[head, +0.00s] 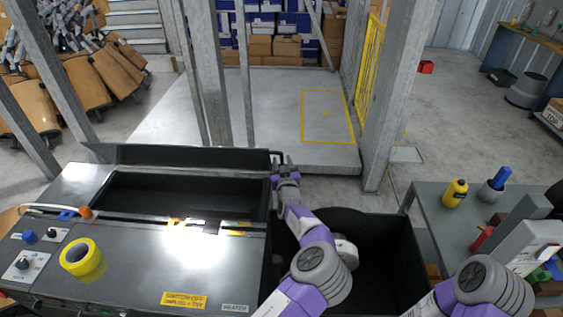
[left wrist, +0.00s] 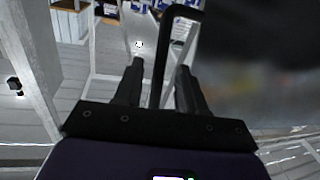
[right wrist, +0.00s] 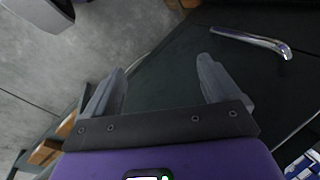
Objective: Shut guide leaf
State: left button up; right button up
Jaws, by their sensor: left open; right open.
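The guide leaf (head: 180,156) is a long dark flap standing raised along the far edge of the machine's open black trough. A black bent bar handle (head: 277,154) sticks out at its right end. My left gripper (head: 286,169) is at this handle. In the left wrist view the handle (left wrist: 160,62) runs up between the two spread fingers of my left gripper (left wrist: 158,75), with gaps showing beside it. The dark blurred surface at the right of that view is probably the leaf. My right gripper (right wrist: 160,80) is open and empty over a dark surface; the head view does not show it.
The machine top (head: 150,255) carries a yellow tape roll (head: 82,258) and knobs. A black bin (head: 385,255) stands right of it, below my left arm. A grey table (head: 440,215) with bottles is at the right. A silver bent pipe (right wrist: 255,40) lies near my right gripper.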

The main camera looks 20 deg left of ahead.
pick_arm(q)
jog(key=shift+x, duration=1.15)
grip_shut()
